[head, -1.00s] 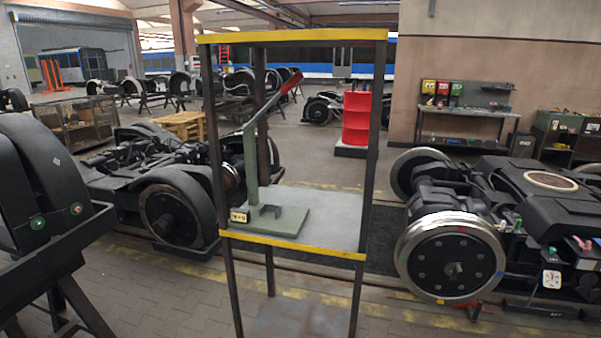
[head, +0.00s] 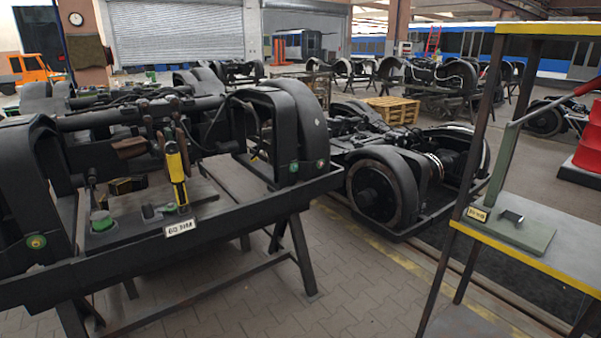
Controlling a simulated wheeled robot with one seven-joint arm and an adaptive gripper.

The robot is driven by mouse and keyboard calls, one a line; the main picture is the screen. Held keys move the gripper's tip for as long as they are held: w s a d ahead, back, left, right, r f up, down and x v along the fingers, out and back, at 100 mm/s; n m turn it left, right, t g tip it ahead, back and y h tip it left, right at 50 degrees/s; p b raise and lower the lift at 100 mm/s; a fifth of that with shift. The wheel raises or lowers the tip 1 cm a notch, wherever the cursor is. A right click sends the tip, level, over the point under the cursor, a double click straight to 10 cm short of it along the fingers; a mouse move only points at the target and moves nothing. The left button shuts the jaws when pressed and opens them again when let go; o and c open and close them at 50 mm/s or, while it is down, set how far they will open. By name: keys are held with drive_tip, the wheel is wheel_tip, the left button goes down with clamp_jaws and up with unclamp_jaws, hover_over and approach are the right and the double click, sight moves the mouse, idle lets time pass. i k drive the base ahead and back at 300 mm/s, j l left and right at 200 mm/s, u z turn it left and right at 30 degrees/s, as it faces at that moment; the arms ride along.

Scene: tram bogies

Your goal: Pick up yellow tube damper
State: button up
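A yellow tube damper (head: 176,172) with a dark upper part stands nearly upright, slightly tilted, in the left half of the head view. It is at the front of a black bogie frame (head: 150,112) held on a black trestle stand (head: 255,205). A white label plate (head: 180,228) is just below it on the stand's front edge. How the damper is fastened at its ends is too small to tell. My gripper is not in view.
A rack with yellow edges (head: 525,258) and a green lever tool (head: 512,228) stands at the right. Another bogie (head: 385,180) sits on the floor behind. Paved floor (head: 310,295) is free between stand and rack.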

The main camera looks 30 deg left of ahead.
sight(178, 179)
drive_tip(key=u, duration=1.7)
drive_tip(key=i+j+u, duration=0.15)
drive_tip(key=i, duration=0.85)
drive_tip(key=i+l+u, duration=0.1)
drive_tip(key=i, duration=0.85)
drive_tip(key=i+l+u, duration=0.15)
drive_tip(key=i, duration=0.85)
